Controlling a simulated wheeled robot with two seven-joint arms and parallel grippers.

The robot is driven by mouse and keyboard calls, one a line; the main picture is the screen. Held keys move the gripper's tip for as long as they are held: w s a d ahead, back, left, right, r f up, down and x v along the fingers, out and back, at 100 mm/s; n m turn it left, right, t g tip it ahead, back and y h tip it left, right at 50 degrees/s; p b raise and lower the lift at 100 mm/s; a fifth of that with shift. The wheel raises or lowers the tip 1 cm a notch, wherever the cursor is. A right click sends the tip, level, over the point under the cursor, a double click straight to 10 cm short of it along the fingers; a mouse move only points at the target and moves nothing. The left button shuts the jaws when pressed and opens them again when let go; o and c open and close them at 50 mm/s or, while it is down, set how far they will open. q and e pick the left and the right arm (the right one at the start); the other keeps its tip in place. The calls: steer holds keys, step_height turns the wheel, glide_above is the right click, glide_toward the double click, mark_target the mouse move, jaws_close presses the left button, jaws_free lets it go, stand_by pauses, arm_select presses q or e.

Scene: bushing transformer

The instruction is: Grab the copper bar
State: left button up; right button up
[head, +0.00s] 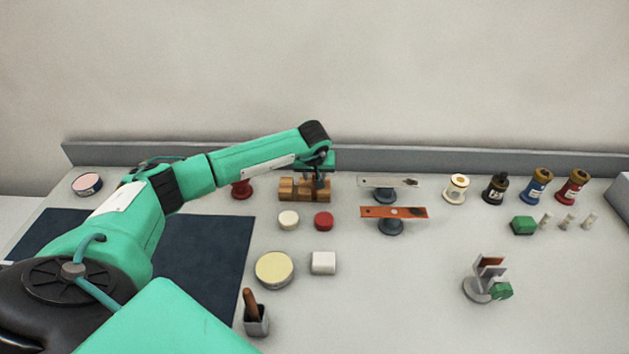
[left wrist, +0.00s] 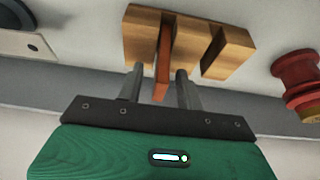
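A wooden block (head: 288,190) with slots stands at the back of the table; it also shows in the left wrist view (left wrist: 236,50). A thin copper-coloured bar (left wrist: 163,62) stands in one slot and sticks out toward my left gripper. My left gripper (left wrist: 159,72) is open, with one finger on each side of the bar and a gap to both. In the head view my left gripper (head: 319,178) is over the right part of the block and hides the bar. A flat copper-coloured strip (head: 394,212) lies on a dark stand to the right. My right gripper is out of view.
A grey strip (head: 388,184) on a stand is right of the block, and a red spool (head: 241,189) is left. Small white (head: 289,220) and red (head: 323,221) discs lie in front. A grey ledge (head: 450,158) runs behind.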

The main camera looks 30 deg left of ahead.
arm_select(q)
jaws_close()
steer(key=shift+r, duration=0.1)
